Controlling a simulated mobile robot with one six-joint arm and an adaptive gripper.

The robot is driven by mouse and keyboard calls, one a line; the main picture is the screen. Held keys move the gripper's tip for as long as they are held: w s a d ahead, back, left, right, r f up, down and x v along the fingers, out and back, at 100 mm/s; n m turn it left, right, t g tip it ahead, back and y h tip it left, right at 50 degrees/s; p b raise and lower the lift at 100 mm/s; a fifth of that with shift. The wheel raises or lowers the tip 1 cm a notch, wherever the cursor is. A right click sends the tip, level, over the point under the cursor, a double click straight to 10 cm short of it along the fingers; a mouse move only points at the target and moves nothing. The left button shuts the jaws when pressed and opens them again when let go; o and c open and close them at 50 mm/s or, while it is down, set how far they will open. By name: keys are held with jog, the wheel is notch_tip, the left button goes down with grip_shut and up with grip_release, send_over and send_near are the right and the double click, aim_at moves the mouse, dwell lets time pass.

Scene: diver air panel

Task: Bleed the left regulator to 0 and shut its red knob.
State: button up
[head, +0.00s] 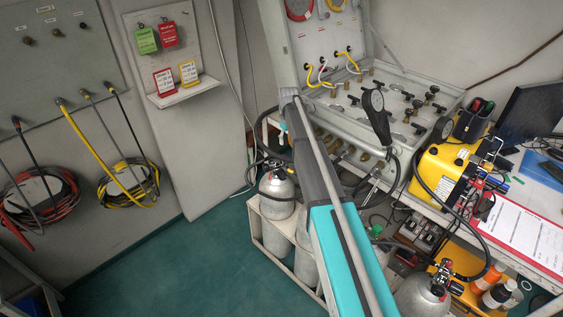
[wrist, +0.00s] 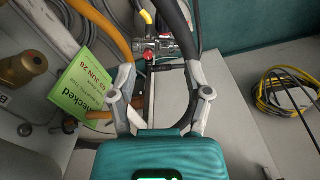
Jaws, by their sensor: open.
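In the wrist view my gripper (wrist: 161,70) is open, with one finger on each side. A small red knob (wrist: 150,56) on a metal fitting (wrist: 166,47) shows between and just beyond the fingertips. A dark crossbar lies between the fingers; I cannot tell whether they touch it. I cannot tell whether this fitting is the left regulator, and no gauge reading is legible. In the head view my arm reaches up to the open panel case (head: 345,125), and my gripper is hidden behind it.
A green tag (wrist: 78,88) and a brass fitting (wrist: 22,70) lie left of my gripper. Hoses run close around the fingers. In the head view, gas cylinders (head: 277,192) stand below the bench, and a yellow unit (head: 436,170) sits right of the case.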

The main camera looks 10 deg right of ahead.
jog(key=n+b, duration=0.1)
jog(key=b, duration=0.1)
send_over(283, 156)
notch_tip(283, 156, down, 2)
jog(key=f, duration=0.1)
jog(key=shift+w+d+r, duration=0.1)
jog(key=shift+d+r, duration=0.05)
jog(key=shift+r, duration=0.15)
jog(key=shift+f, duration=0.15)
notch_tip(283, 156, down, 14)
jog(key=b, duration=1.3)
jog(key=shift+r, duration=0.2)
grip_shut()
jog(key=shift+a, duration=0.4)
jog(key=shift+d, duration=0.3)
